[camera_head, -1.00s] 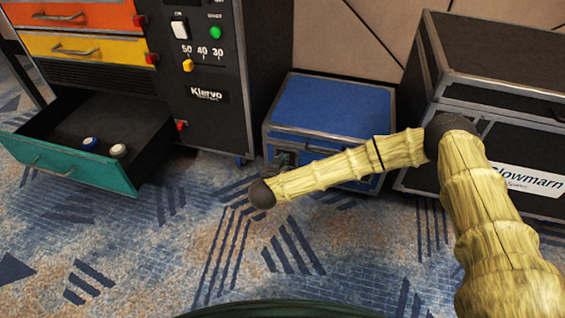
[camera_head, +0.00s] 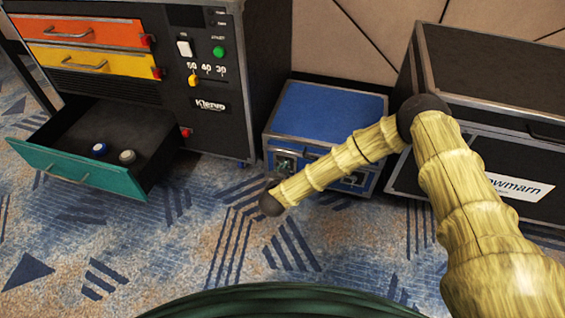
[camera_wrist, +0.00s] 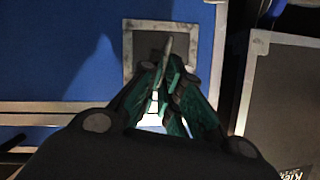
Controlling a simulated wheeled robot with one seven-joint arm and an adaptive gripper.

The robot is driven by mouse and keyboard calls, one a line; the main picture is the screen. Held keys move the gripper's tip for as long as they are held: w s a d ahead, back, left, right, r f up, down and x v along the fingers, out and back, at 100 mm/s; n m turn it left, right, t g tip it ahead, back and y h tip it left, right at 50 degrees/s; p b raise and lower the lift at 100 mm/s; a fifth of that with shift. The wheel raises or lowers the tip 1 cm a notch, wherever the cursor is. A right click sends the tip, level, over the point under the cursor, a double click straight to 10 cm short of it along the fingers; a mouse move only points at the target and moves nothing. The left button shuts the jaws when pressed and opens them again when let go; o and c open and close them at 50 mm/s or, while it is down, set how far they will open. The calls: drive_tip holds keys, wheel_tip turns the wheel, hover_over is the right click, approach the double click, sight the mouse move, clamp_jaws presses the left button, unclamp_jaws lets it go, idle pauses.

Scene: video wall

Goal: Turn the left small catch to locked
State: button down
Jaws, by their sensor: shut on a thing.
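The blue case (camera_head: 331,110) stands on the carpet between the black cabinet and the big black case. The left small catch (camera_head: 285,163) is on its front face at the left. In the wrist view the catch shows as a pale, narrow lever (camera_wrist: 168,47) on a grey square plate (camera_wrist: 143,40). My gripper (camera_wrist: 167,78) has its green fingers closed together on the lever's near part, hiding that part. The locked mark cannot be read. In the head view my arm crosses in front of the case, and the gripper cannot be made out clearly. The right catch (camera_head: 353,179) is partly visible.
The black cabinet (camera_head: 209,130) stands close on the left, its teal drawer (camera_head: 85,178) open with two round things inside. The big black case (camera_head: 490,75) stands on the right. The carpet in front is clear.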

drive_tip(key=shift+s+d+f+m+t+y, duration=0.1)
drive_tip(key=shift+d+f+m+t+y, duration=0.45)
drive_tip(key=shift+m, duration=1.4)
drive_tip(key=shift+s+f+m+t+y, duration=0.15)
drive_tip(key=shift+m+t+y, duration=0.75)
drive_tip(key=shift+m, duration=1)
drive_tip(key=shift+d+f+m+t+y, duration=0.4)
drive_tip(key=shift+m+t+y, duration=0.35)
drive_tip(key=shift+m, duration=1.2)
drive_tip(key=shift+a, duration=0.1)
drive_tip(key=c, duration=1.6)
unclamp_jaws()
